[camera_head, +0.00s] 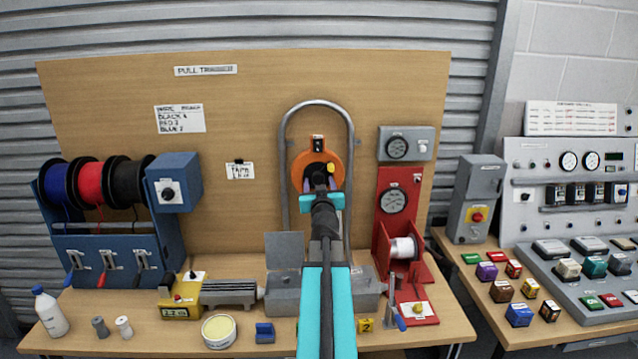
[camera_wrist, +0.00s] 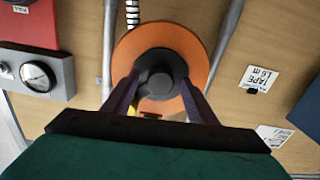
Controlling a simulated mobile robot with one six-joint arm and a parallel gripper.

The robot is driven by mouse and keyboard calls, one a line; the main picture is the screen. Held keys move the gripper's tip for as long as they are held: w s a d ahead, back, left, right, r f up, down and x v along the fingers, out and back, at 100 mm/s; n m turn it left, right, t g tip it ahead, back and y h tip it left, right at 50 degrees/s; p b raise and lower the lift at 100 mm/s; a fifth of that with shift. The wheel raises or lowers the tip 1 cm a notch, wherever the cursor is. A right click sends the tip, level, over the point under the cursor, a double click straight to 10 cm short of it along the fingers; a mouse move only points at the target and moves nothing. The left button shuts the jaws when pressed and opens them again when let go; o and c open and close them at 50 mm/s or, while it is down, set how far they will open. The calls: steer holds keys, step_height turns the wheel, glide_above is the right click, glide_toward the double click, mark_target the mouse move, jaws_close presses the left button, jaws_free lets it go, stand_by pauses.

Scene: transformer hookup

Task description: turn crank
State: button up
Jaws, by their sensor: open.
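An orange disc (camera_head: 335,160) with a dark round hub stands upright in front of the wooden backboard. A small yellow part (camera_head: 330,168) shows near its middle. The wrist view shows the disc (camera_wrist: 190,42) and its black hub (camera_wrist: 158,74) face-on. My gripper (camera_head: 321,182) is in front of the disc, jaws open. In the wrist view its two purple fingers (camera_wrist: 158,98) lie on either side of the hub; I cannot tell whether they touch it. The yellow part is mostly hidden behind the left finger. No separate crank arm can be made out clearly on the disc.
A grey tube hoop (camera_head: 318,103) arches around the disc. A red stand (camera_head: 391,190) with a gauge and spool is close on the right. Wire spools (camera_head: 90,182) stand at left. Grey blocks (camera_head: 284,294) and a tin (camera_head: 219,331) lie on the bench below.

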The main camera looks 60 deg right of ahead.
steer(key=shift+w+d, duration=0.2)
steer(key=shift+d, duration=0.1)
steer(key=shift+c, duration=0.2)
jaws_close()
steer(key=shift+s+d+r+m+b, duration=0.1)
steer(key=shift+s+m+b, duration=0.1)
steer(key=shift+m+b, duration=0.15)
stand_by(0.7)
